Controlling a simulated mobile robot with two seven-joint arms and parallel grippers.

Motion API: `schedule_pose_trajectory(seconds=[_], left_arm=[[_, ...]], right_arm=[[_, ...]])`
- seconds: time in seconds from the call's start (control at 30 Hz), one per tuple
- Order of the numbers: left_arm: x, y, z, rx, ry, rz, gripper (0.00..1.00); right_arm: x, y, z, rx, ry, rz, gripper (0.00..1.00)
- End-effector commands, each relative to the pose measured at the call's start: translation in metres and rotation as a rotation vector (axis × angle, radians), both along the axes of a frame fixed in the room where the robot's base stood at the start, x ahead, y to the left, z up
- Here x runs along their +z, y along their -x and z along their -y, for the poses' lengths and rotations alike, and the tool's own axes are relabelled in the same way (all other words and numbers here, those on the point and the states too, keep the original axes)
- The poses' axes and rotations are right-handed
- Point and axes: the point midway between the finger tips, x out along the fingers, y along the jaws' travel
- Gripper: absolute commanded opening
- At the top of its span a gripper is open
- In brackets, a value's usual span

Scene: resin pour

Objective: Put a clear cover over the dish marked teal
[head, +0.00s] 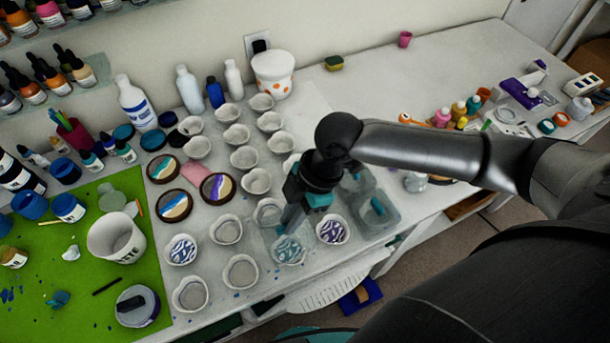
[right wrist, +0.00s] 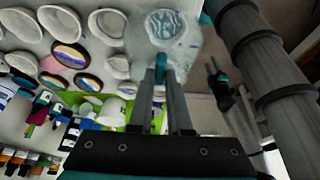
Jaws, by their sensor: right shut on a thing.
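The teal-marked dish (head: 288,252) is a small cup with a teal and white swirl, at the front of the table. It also shows at the top of the right wrist view (right wrist: 172,27). My right gripper (head: 291,222) is just above it, shut on the teal handle (right wrist: 161,66) of a clear cover (right wrist: 187,58). The see-through cover surrounds the dish in the picture; I cannot tell whether it touches the table. Two other clear covers (head: 385,218) with teal handles stand right of the gripper. My left gripper (right wrist: 214,76) is small in the right wrist view, its jaws unclear.
A purple-swirl dish (head: 332,230) stands close right of the teal one, and a blue-swirl dish (head: 181,250) farther left. Several plain cups (head: 226,230) stand around. A green mat (head: 75,262) with a white cup (head: 116,238) fills the left. The table's front edge is near.

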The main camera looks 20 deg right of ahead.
Motion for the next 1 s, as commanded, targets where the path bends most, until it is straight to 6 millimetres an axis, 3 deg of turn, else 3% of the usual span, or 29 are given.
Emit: schedule_pose_trajectory(seconds=[0.37,0.77,1.0], left_arm=[[-0.012,0.0,0.0,0.0,0.0,0.0,0.49],[-0.048,0.0,0.0,0.0,0.0,0.0,0.49],[-0.053,0.0,0.0,0.0,0.0,0.001,0.49]], right_arm=[[-0.011,0.006,-0.005,0.026,0.001,0.001,0.0],[-0.039,0.005,-0.004,0.023,0.002,0.001,0.0],[-0.057,0.006,-0.004,0.023,0.001,-0.001,0.0]])
